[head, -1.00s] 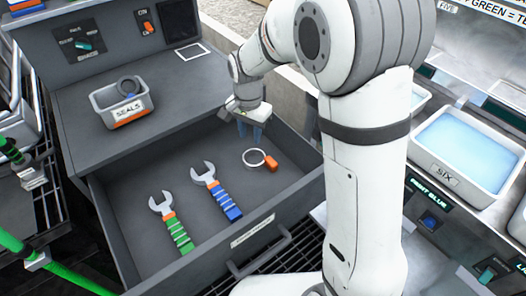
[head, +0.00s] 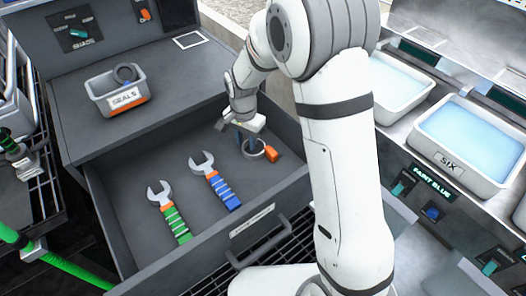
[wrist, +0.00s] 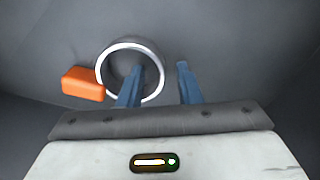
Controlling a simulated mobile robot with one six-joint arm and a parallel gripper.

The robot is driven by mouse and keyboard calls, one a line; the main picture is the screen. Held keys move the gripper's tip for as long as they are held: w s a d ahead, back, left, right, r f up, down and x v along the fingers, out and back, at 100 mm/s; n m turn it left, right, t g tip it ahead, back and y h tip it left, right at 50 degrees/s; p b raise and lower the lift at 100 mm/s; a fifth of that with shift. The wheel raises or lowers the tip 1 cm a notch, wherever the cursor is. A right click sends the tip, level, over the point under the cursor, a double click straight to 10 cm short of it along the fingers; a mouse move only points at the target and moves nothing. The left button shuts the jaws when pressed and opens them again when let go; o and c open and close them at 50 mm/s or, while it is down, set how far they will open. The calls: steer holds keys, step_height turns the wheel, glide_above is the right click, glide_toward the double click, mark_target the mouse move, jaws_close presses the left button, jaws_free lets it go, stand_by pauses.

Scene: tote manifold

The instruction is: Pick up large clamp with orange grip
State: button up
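The large clamp is a metal ring (head: 250,150) with an orange grip (head: 271,155), lying in the right part of an open grey drawer. In the wrist view the ring (wrist: 157,55) lies flat, with its orange grip (wrist: 83,84) to the left. My gripper (head: 246,138) is low in the drawer at the clamp. In the wrist view my gripper (wrist: 160,68) is open, its two blue fingers apart. The left finger appears over the ring's opening and the right finger outside the ring's right side. I cannot tell whether either finger touches it.
A green-handled wrench (head: 168,211) and a blue-handled wrench (head: 216,180) lie left of the clamp in the drawer (head: 133,245). The drawer walls surround the gripper. A SEALS bin (head: 101,104) stands on the cabinet top. Blue-filled trays (head: 449,163) stand at right.

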jaws_close()
stand_by(0.3)
